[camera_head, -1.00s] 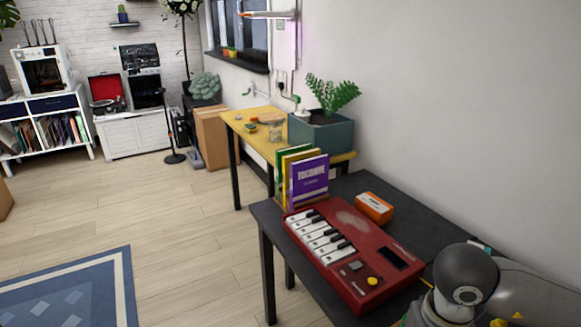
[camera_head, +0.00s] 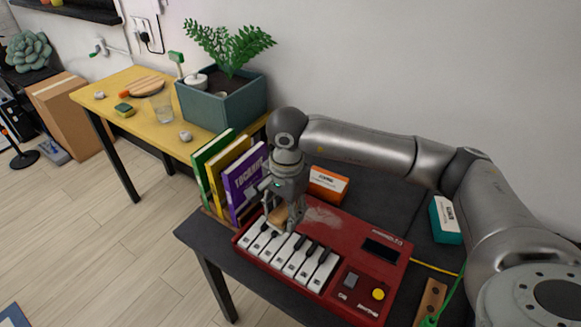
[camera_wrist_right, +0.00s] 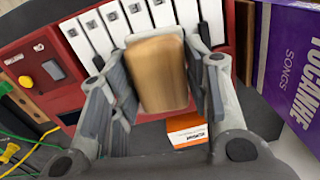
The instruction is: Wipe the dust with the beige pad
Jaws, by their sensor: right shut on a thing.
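The beige pad (camera_head: 279,216) is held between the fingers of my right gripper (camera_head: 284,217), over the left end of the red keyboard (camera_head: 345,236). The pad also fills the middle of the wrist view (camera_wrist_right: 158,75), between the two fingers. I cannot tell whether it touches the keyboard. A pale dust patch (camera_head: 322,216) lies on the keyboard's red top, just right of the gripper. In the wrist view the dust is hidden behind the pad and gripper. My left gripper is not in view.
Upright books (camera_head: 243,181) stand close left of the gripper. An orange box (camera_head: 328,184) sits behind the keyboard. A teal box (camera_head: 445,219) and cables lie at the right of the dark table (camera_head: 222,247). A yellow table (camera_head: 143,117) holds a planter (camera_head: 225,104).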

